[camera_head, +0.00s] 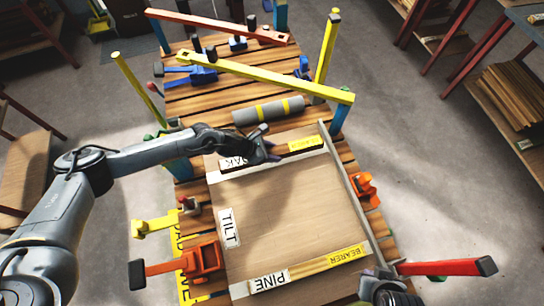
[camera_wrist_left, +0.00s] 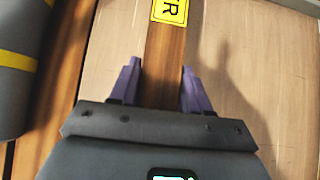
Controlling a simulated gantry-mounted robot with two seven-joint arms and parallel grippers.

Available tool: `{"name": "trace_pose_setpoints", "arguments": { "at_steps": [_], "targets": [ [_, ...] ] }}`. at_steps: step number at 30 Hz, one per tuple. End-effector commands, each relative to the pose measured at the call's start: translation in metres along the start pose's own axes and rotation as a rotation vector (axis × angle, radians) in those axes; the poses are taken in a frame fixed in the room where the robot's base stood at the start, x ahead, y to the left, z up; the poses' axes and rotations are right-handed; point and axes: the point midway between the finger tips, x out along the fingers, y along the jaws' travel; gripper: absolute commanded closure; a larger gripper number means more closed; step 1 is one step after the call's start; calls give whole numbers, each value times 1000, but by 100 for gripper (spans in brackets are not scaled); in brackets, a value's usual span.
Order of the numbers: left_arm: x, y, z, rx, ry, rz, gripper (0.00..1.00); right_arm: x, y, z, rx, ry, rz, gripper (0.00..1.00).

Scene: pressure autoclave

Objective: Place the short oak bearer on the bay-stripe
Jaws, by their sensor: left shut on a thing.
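The oak bearer (camera_head: 235,162) is a narrow brown bar with a white OAK label and a yellow label. It lies along the far edge of the pale wooden tray (camera_head: 290,210) in the head view. My left gripper (camera_head: 268,152) is over its middle, with its fingers shut on it. In the left wrist view, the purple fingers (camera_wrist_left: 160,88) flank the brown bar (camera_wrist_left: 163,55). A yellow lettered strip (camera_head: 179,240), perhaps the bay-stripe, runs along the table's left side, partly covered by clamps. A grey part, possibly my right gripper, shows at bottom right; its fingers are unclear.
The pine bearer (camera_head: 315,265) lies along the tray's near edge. A TILT label (camera_head: 229,228) is at its left. Orange clamps (camera_head: 205,260) and (camera_head: 364,188) flank it. A yellow bar (camera_head: 260,75) crosses beyond a grey yellow-banded cylinder (camera_head: 268,110). The tray's middle is clear.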

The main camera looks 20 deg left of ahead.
Motion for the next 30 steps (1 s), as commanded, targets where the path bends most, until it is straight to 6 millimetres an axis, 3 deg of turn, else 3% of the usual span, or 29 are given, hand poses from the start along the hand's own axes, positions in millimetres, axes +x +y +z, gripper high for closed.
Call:
{"name": "trace_pose_setpoints", "arguments": {
  "at_steps": [9, 24, 25, 30],
  "targets": [
    [25, 0, -24, -2, -2, 0, 100, 6, -1, 2, 3, 1, -2, 100],
    [30, 0, -30, -1, -2, 0, 100, 10, -3, 2, 10, 1, -8, 100],
    [30, -1, -30, -1, 1, 0, 50, 9, -3, 2, 10, 1, -8, 100],
    [29, -1, -30, -1, 1, 0, 28, 8, -3, 2, 10, 1, -8, 100]
  ]
}}
